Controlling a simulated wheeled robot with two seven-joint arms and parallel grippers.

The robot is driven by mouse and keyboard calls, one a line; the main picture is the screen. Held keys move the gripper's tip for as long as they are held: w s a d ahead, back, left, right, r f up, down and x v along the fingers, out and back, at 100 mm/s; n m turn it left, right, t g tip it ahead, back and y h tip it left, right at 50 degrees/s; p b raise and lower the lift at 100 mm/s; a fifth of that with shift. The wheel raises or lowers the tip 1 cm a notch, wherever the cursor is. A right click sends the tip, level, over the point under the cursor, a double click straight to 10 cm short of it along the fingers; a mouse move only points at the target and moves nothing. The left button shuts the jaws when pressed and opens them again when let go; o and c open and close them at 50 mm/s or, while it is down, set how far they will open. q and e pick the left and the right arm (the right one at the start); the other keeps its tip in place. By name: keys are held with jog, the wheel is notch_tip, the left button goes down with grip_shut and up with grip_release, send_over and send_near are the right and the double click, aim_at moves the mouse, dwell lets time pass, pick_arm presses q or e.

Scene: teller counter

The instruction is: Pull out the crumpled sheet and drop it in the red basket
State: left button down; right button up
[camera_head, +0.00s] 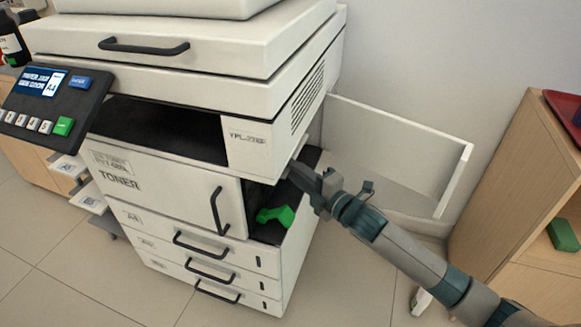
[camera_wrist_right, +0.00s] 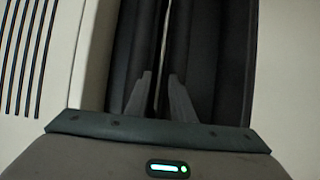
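The printer's side door (camera_head: 395,135) stands open on the right. My right gripper (camera_head: 308,180) is at the side opening, and its tips are hard to make out in the head view. In the right wrist view the two fingers (camera_wrist_right: 159,78) are apart and point into a dark slot between rollers. A thin pale edge (camera_wrist_right: 162,45), possibly the crumpled sheet seen edge-on, runs between the rollers in line with the finger gap. No crumpled shape is clear. A red container (camera_head: 562,103), possibly the red basket, shows partly on the wooden cabinet at right. My left gripper is out of view.
A green lever (camera_head: 275,215) sits in the lower front opening beside the toner door (camera_head: 160,190). The control panel (camera_head: 48,98) juts out at left. The wooden cabinet (camera_head: 520,190) has a green box (camera_head: 563,235) on a shelf. The floor in front is clear.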

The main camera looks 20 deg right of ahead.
grip_shut()
jog(key=shift+r+p, duration=0.1)
jog(key=shift+p, duration=0.25)
dwell(0.4)
jog(key=shift+d, duration=0.1)
jog(key=s+d+p, duration=0.2)
jog(key=s+d, duration=0.5)
jog(key=d, duration=0.4)
jog(key=shift+s, duration=0.3)
dwell(1.1)
jog(key=shift+p, duration=0.35)
